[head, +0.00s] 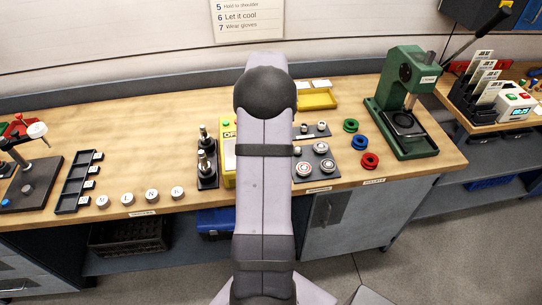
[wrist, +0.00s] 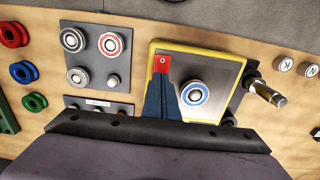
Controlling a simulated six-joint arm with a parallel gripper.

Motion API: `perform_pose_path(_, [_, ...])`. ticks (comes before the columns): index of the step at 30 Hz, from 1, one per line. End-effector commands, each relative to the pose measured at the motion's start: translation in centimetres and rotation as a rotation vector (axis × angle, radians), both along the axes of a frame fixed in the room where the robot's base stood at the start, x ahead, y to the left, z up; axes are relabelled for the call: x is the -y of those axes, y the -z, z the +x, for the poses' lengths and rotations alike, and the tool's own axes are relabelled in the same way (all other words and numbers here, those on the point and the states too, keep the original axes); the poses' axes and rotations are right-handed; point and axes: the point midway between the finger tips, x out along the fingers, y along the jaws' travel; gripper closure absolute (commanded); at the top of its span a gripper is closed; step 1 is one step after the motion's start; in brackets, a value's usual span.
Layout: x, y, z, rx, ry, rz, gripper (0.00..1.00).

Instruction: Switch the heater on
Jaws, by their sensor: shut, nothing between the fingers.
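A yellow-framed unit with a grey face (wrist: 225,72) lies below my gripper in the wrist view; I take it to be the heater, but no readable label confirms this. Its face carries a red tile marked 0 (wrist: 162,59) and a round knob with a blue ring (wrist: 195,96). My gripper (wrist: 160,78) is shut and empty, its tips just beside the red tile; I cannot tell whether they touch it. In the head view my arm hides most of the yellow unit (head: 228,178), leaving its left edge and a green spot (head: 226,125) showing.
Dark plates with round knobs (wrist: 85,76) stand beside the yellow unit. Metal cylinders (head: 204,150) are on its other side. Coloured rings (head: 360,142) and a green press (head: 402,100) stand right on the bench. White letter discs (head: 152,194) line the front edge.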

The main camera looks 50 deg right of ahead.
Motion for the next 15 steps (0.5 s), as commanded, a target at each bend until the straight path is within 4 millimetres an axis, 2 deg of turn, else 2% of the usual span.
perform_pose_path(15, [0.00,0.74,0.00,0.000,0.000,0.000,1.00])
